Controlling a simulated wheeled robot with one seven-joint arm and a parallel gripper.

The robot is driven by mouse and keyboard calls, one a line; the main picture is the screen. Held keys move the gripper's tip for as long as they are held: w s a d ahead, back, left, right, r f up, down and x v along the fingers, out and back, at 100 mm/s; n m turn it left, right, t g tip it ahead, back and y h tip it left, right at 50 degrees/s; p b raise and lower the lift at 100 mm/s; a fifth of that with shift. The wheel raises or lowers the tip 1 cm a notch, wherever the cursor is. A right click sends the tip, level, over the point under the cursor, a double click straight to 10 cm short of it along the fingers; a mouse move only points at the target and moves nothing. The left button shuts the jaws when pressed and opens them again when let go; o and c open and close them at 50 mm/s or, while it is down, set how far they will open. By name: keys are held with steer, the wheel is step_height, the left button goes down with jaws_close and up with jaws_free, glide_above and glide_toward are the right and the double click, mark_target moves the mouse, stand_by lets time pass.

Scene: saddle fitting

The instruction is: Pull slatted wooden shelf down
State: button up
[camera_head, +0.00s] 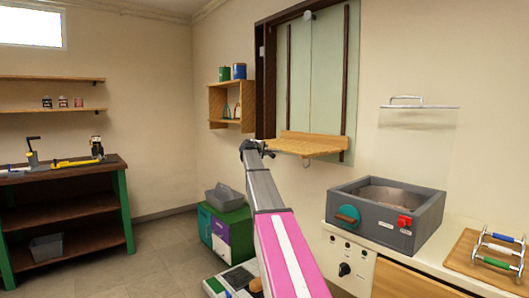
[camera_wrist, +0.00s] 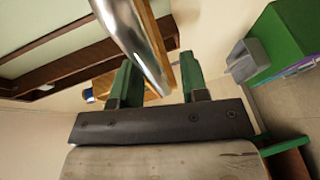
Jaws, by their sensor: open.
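The slatted wooden shelf (camera_head: 300,144) juts out level from a pale green panel in a dark wooden frame on the wall. A small hook hangs under it. My gripper (camera_head: 250,147) is at the shelf's left end in the head view. In the wrist view my gripper (camera_wrist: 157,62) has its green fingers apart. A shiny metal bar (camera_wrist: 128,32) and a strip of wood (camera_wrist: 160,52), seemingly the shelf's edge, run between or just in front of the fingers. I cannot tell whether they touch.
A wooden wall box (camera_head: 217,103) with cans on top is left of the frame. A grey tray (camera_head: 226,198) sits on a green cabinet (camera_head: 232,221) below. A grey sand-filled box (camera_head: 372,226) stands on the counter at right. Open air lies below the shelf.

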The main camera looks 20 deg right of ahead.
steer(key=v, duration=1)
steer(key=shift+f, duration=0.15)
steer(key=s+a+f+m+g+y, duration=0.1)
steer(key=s+a+f+g+y, duration=0.15)
steer(key=s+f, duration=0.7)
steer(key=s+a+f+m+g+y, duration=0.15)
steer(key=s+a+f, duration=0.25)
steer(key=f, duration=1)
steer(key=s+a+f+m+g+y, duration=0.1)
steer(key=s+a+f+y, duration=0.15)
steer(key=s+f, duration=0.6)
steer(key=s+a+f+m+g+y, duration=0.2)
steer(key=s+a+f, duration=0.3)
steer(key=s+f, duration=0.5)
steer(key=s+a+f+m+g+y, duration=0.2)
steer(key=s+a+f, duration=0.4)
steer(key=s+f, duration=0.5)
steer(key=s+g+y, duration=0.1)
steer(key=s, duration=0.2)
steer(key=shift+a+g, duration=0.2)
steer(key=shift+g, duration=0.2)
steer(key=shift+s+d+f, duration=0.1)
steer(key=shift+d+f, duration=0.05)
